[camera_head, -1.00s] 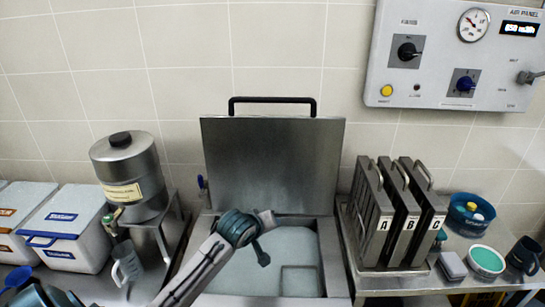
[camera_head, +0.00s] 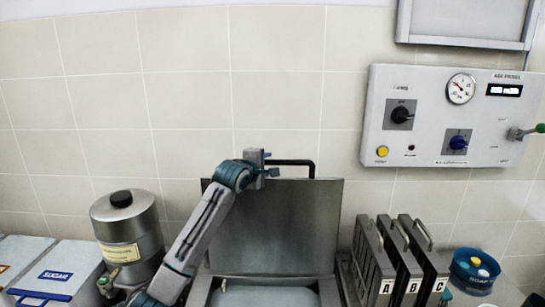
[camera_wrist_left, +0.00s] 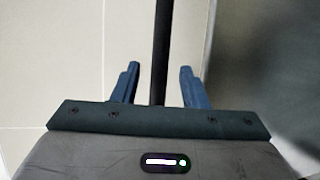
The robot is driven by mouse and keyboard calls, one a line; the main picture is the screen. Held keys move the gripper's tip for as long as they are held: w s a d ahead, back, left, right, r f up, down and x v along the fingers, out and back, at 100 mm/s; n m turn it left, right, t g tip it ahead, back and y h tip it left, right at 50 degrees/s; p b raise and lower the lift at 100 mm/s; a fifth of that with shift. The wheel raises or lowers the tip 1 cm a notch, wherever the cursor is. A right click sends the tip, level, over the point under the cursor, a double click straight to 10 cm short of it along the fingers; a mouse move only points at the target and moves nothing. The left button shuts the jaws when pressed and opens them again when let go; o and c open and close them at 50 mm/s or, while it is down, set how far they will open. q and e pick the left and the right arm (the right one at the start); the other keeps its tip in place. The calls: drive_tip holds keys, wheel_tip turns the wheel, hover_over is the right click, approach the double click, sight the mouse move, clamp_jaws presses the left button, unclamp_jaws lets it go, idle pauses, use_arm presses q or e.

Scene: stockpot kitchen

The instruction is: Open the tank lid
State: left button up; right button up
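The tank lid (camera_head: 285,230) is a grey metal plate standing upright against the tiled wall, behind the tank opening. Its black bar handle (camera_head: 303,163) runs along the top edge. My left gripper (camera_head: 268,165) is at the left part of this handle. In the left wrist view the dark handle bar (camera_wrist_left: 160,40) passes between the two blue fingers of my left gripper (camera_wrist_left: 160,75), with a gap on each side, so the fingers are open around it. The tank (camera_head: 265,296) shows only its upper part at the bottom edge. My right gripper is out of view.
A metal canister (camera_head: 128,235) stands left of the tank, with white bins (camera_head: 75,275) further left. Lettered metal racks (camera_head: 400,262) and a blue tub (camera_head: 473,270) stand to the right. A control panel (camera_head: 450,120) hangs on the right wall.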

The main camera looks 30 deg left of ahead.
sight(269, 162)
use_arm(q)
drive_tip(key=p+x, duration=0.1)
drive_tip(key=x, duration=0.3)
drive_tip(key=shift+r+p, duration=0.1)
drive_tip(key=shift+p, duration=0.2)
drive_tip(key=shift+w+f, duration=0.25)
drive_tip(key=shift+w, duration=0.35)
drive_tip(key=shift+c, duration=0.2)
